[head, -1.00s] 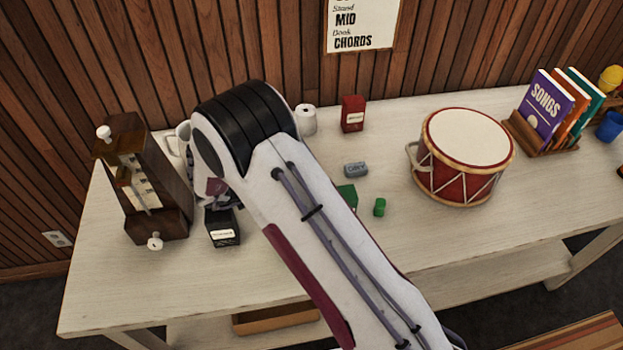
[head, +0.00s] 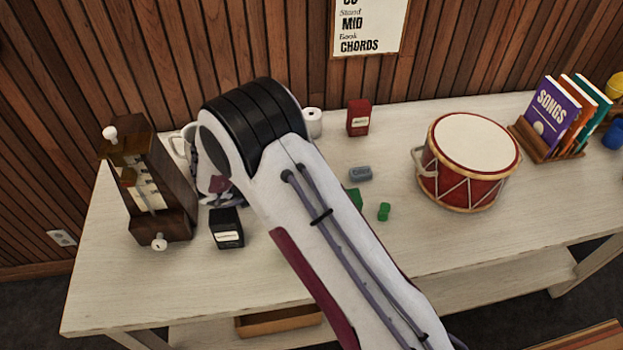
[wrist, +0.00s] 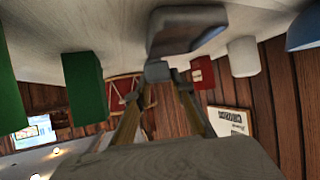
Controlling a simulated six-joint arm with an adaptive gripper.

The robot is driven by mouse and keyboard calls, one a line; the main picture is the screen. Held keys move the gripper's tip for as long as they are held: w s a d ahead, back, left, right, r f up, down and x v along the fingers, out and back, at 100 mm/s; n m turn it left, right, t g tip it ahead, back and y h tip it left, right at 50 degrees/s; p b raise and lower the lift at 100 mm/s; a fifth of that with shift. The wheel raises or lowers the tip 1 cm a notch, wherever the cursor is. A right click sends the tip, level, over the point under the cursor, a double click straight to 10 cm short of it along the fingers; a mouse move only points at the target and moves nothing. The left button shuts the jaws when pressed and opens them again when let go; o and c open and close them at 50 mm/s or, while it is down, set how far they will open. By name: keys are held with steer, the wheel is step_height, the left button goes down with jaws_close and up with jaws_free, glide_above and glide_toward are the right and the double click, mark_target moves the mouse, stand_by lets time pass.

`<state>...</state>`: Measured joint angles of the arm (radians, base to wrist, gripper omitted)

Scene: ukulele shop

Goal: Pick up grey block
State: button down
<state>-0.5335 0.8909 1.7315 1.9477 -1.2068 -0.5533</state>
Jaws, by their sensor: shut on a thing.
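In the wrist view, which is upside down, my gripper (wrist: 166,78) reaches in from the bottom with its fingers close together. A dark grey block (wrist: 187,28) is at the fingertips, and my gripper is shut on it. The white tabletop is right behind the block; I cannot tell whether they touch. In the head view my arm hides the block and most of the gripper, which is over the left part of the table near the metronome.
The metronome (head: 155,185), a white mug (head: 181,143) and a black box (head: 227,230) stand close to my gripper. The front right tabletop is clear.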

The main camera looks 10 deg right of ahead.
steer(key=shift+r, duration=4.2)
